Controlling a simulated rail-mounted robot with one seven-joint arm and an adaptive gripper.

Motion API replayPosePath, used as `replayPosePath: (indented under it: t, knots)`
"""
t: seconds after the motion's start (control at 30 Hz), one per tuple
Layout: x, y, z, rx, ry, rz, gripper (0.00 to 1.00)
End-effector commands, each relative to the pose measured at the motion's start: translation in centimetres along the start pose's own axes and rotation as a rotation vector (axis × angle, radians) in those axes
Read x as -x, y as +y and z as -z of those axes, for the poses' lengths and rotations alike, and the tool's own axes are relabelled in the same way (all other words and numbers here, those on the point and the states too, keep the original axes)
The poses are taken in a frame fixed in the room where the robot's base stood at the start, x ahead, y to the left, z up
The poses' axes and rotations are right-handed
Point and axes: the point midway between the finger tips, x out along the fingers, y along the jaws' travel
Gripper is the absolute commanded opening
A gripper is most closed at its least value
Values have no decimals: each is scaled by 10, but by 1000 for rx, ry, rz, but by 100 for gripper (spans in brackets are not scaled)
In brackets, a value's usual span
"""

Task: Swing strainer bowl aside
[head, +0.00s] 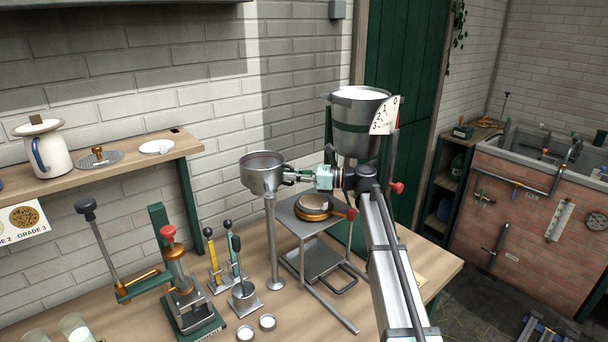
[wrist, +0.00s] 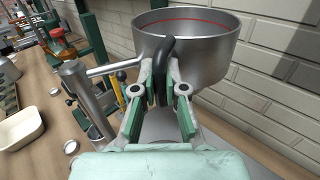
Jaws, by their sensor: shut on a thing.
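The strainer bowl (head: 262,178) is a round grey metal bowl carried on an upright metal post (head: 272,240) on the bench. In the wrist view the bowl (wrist: 190,50) fills the upper middle, with a red line inside its rim and a side arm leading to the post (wrist: 82,85). A dark curved handle sticks out from its near side. My gripper (head: 300,177) is to the right of the bowl in the head view. Its fingers (wrist: 160,92) are shut on the handle. The handle's lower end is partly hidden between the fingers.
A milk-filled metal vessel (head: 358,95) with a numbered dial stands right of the bowl. Below is a metal stand (head: 310,222) with a copper-coloured round piece and a red knob. A lever press (head: 185,290) and upright tools (head: 225,260) stand left. A shelf (head: 110,165) runs along the wall.

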Motion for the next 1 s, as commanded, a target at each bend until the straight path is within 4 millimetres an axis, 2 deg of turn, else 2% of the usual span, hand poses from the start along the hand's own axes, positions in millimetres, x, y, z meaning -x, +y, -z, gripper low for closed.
replayPosePath:
  t: [0.33, 0.9, 0.93, 1.0]
  knots:
    - [-16, -3, -1, -2, -2, -3, 0]
    - [-18, -3, -1, -2, -2, -3, 0]
    - [-18, -3, -1, -2, -2, -3, 18]
    - [-18, -3, -1, -2, -2, -3, 37]
